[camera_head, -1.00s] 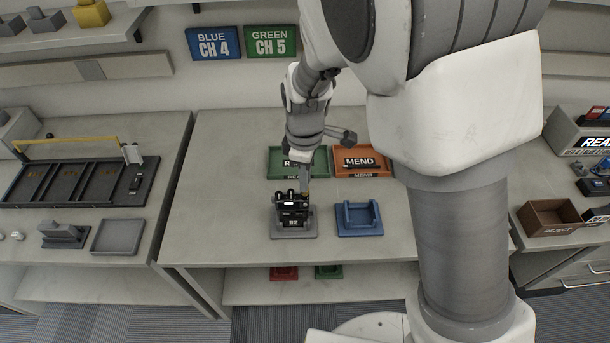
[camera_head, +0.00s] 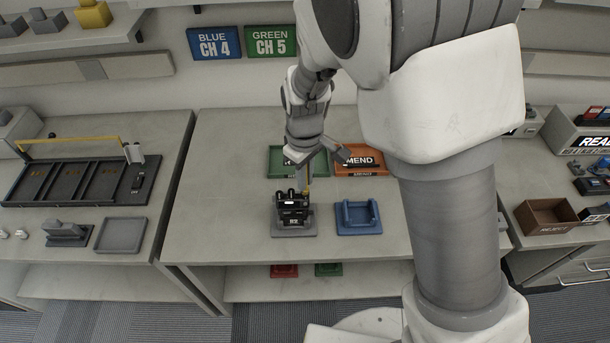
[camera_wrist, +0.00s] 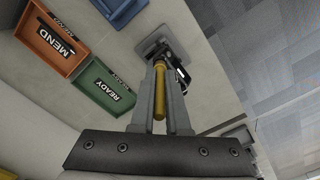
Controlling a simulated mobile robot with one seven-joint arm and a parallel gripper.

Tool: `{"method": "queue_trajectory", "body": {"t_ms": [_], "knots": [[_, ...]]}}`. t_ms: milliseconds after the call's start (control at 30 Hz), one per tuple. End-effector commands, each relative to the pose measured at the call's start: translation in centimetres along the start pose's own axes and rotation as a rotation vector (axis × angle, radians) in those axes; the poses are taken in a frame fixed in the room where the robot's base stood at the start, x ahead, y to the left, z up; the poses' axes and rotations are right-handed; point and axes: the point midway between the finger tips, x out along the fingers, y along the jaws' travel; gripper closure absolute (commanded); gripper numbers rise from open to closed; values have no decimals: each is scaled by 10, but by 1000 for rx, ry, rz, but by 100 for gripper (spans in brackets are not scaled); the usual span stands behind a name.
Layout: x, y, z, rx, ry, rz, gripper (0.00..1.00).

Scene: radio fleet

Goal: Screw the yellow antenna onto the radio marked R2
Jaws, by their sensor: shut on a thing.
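The radio marked R2 (camera_head: 292,207) is black and stands upright on a grey stand (camera_head: 293,232) on the middle bench. It also shows, partly hidden behind the fingers, in the wrist view (camera_wrist: 183,76). My gripper (camera_wrist: 160,88) is shut on the yellow antenna (camera_wrist: 159,105), which lies lengthwise between the two grey fingers. In the head view the antenna is a thin yellow sliver (camera_head: 308,187) just above the radio's top right. The fingertips are close over the radio's top; I cannot tell if the antenna's end touches it.
A blue cradle (camera_head: 358,218) stands right of the radio. A green READY tray (camera_wrist: 108,88) and an orange MEND tray (camera_head: 361,161) lie behind. An empty grey tray (camera_head: 120,235) and a dark divided rack (camera_head: 75,183) are on the left bench.

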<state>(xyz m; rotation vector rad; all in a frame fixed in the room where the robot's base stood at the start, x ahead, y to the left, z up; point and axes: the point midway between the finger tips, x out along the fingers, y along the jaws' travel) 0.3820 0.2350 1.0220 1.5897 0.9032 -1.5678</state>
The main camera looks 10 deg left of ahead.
Motion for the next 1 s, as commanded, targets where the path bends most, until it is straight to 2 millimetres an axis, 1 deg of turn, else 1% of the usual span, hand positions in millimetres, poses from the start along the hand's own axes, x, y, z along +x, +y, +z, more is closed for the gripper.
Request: {"method": "queue_trajectory", "body": {"t_ms": [33, 67, 100, 233, 533, 667, 767, 867, 1000], "knots": [[-2, 1, 0, 48, 0, 2, 100], [-1, 1, 0, 54, 0, 2, 83], [0, 1, 0, 51, 1, 1, 76], [0, 0, 0, 50, 0, 1, 52], [-1, 0, 0, 48, 0, 0, 52], [-10, 0, -1, 47, 3, 1, 52], [-26, 0, -1, 47, 5, 1, 52], [-49, 0, -2, 47, 7, 2, 52], [-84, 1, -1, 48, 6, 3, 52]]}}
